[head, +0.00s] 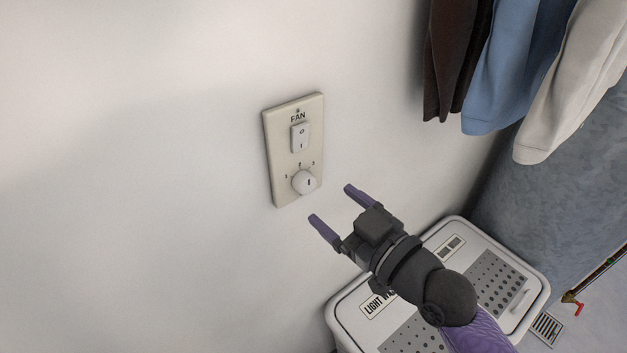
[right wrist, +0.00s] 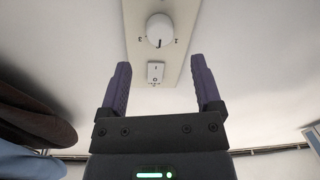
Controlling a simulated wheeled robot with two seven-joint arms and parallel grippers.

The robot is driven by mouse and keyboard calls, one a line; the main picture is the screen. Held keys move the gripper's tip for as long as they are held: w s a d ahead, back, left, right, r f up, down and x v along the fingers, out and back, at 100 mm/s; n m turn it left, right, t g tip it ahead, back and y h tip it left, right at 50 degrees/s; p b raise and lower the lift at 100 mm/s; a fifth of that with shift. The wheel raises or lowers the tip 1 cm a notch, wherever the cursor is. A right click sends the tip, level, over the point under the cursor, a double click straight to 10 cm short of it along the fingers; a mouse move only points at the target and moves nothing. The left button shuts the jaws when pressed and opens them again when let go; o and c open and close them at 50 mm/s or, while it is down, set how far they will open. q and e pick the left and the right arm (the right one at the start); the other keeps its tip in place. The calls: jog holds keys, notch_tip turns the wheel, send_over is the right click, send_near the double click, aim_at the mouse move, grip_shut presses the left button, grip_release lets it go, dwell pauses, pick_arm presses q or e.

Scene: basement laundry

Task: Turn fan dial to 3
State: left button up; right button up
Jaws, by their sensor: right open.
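The fan plate (head: 269,155) is a cream panel on the wall, marked FAN at the top. Its round white dial (head: 304,182) sits low on the plate, below a white rocker switch (head: 300,137). Small figures 1, 2 and 3 arc above the dial. In the right wrist view the dial (right wrist: 159,29) appears upside down, its dark mark pointing towards the switch, near the middle figure. My right gripper (head: 331,203) is open and empty, just below and right of the dial, apart from it. My left gripper is out of view.
A white laundry bin (head: 456,233) with a perforated lid stands below my right arm. Dark, blue (head: 505,70) and white (head: 570,90) garments hang at the upper right. A red-handled valve (head: 574,302) is at the far right. The wall left of the plate is clear.

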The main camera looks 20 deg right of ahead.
aim_at(309, 186)
jog(key=x, duration=0.5)
jog(key=shift+w+a, duration=0.15)
jog(key=shift+w, duration=0.15)
grip_shut()
